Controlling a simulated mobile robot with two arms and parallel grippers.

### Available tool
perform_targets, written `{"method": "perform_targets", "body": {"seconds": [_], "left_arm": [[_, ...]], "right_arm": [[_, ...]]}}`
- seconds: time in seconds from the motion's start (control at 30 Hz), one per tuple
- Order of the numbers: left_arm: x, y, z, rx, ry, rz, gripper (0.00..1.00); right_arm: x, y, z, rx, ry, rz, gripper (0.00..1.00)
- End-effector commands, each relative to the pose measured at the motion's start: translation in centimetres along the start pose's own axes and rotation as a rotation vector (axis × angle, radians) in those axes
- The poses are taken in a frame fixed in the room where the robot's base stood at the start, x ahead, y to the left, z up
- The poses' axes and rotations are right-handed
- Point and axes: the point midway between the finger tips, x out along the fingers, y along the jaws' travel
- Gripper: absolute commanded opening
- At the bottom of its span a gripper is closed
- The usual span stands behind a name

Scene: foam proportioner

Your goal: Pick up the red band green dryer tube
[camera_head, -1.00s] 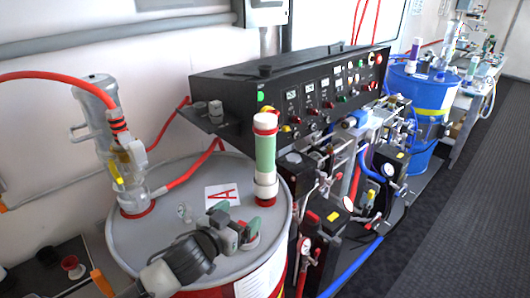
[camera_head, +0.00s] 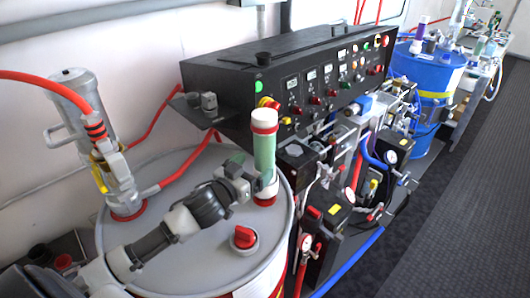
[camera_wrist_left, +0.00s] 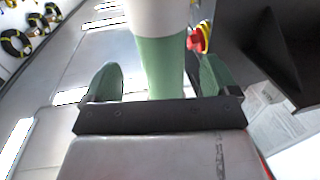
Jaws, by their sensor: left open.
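The red band green dryer tube (camera_head: 264,150) stands upright on the grey drum lid (camera_head: 160,262). In the left wrist view the green tube (camera_wrist_left: 162,68) stands between the two green fingers of my left gripper (camera_wrist_left: 158,84), with visible gaps on both sides. The gripper is open. My right gripper is not in view.
A red knob (camera_head: 243,238) sits on the lid in front of the tube. A black control panel (camera_head: 290,85) is close behind the tube. Gauges and valves (camera_head: 335,200) crowd the right.

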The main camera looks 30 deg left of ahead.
Motion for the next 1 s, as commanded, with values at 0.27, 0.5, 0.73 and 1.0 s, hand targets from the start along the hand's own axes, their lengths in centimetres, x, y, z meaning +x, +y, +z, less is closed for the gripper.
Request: {"method": "perform_targets", "body": {"seconds": [0.27,0.5,0.73,1.0], "left_arm": [[3.5,0.0,-0.5,0.000,0.000,-0.002,0.89],[5.2,0.0,-0.1,-0.001,-0.001,-0.001,0.89],[5.2,0.0,0.0,0.000,-0.001,-0.001,0.80],[5.1,0.0,-0.1,0.000,-0.001,-0.001,0.38]], "right_arm": [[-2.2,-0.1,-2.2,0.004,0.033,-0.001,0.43],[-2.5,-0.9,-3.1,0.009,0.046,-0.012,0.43],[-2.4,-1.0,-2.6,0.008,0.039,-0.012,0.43],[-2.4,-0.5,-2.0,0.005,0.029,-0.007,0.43]]}}
